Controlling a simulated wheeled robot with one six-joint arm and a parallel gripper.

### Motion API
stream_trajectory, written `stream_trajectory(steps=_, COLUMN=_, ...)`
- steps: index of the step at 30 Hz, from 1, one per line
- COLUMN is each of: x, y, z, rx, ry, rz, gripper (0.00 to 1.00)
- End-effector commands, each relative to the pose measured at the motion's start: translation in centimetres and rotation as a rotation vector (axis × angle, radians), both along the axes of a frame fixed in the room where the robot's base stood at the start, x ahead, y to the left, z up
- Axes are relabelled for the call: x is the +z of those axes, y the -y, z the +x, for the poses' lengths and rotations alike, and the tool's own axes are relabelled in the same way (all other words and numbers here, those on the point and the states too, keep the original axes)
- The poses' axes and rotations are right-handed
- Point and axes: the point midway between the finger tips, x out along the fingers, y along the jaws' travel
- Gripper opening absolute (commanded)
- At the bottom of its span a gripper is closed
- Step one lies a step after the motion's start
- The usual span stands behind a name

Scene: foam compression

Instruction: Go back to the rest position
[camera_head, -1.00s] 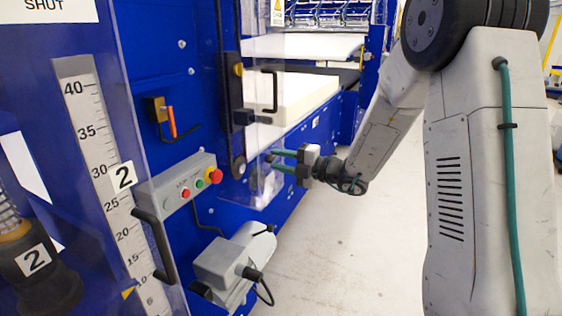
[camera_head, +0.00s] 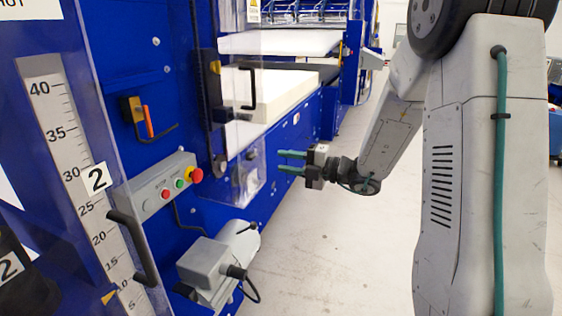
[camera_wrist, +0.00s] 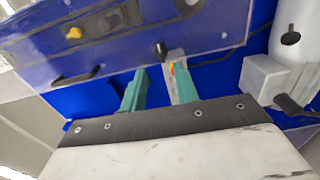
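My gripper (camera_head: 290,163) has two green fingers and sits in the middle of the head view, pointing left toward the blue machine (camera_head: 172,235). The fingers are apart with nothing between them. In front of them is a clear guard panel (camera_head: 245,182) with a black handle (camera_head: 252,90); in the head view I see no clear contact. In the wrist view the open fingers (camera_wrist: 158,88) stand against the blue machine. The wrist view also shows the grey motor housing (camera_wrist: 262,78) at right.
A numbered scale (camera_head: 75,175) stands at far left. A white foam block (camera_head: 245,95) lies on the machine's bed. The pale floor (camera_head: 335,250) below my gripper is clear.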

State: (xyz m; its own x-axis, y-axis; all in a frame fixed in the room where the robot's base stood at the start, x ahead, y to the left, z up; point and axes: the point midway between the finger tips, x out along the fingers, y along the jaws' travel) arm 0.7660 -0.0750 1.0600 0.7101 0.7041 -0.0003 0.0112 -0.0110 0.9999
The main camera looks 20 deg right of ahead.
Motion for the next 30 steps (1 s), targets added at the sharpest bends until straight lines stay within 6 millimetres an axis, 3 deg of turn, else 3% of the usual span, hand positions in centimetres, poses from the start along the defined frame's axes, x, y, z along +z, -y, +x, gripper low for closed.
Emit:
stream_trajectory(steps=12, x=0.0, y=0.0, z=0.0, rx=0.000, ry=0.006, rz=-0.006, gripper=0.31)
stream_trajectory(steps=17, x=-0.5, y=-0.4, z=-0.4, rx=0.026, ry=0.113, rz=-0.143, gripper=0.31)
stream_trajectory(steps=20, x=-2.4, y=-2.0, z=-2.6, rx=0.157, ry=0.249, rz=-0.358, gripper=0.31)
stream_trajectory(steps=23, x=-2.9, y=-4.5, z=-6.7, rx=0.379, ry=0.483, rz=-0.624, gripper=0.31)
stream_trajectory(steps=27, x=-2.6, y=-7.8, z=-13.9, rx=0.781, ry=0.927, rz=-0.953, gripper=0.31)
stream_trajectory(steps=30, x=-2.3, y=-8.7, z=-19.0, rx=1.090, ry=1.277, rz=-1.112, gripper=0.31)
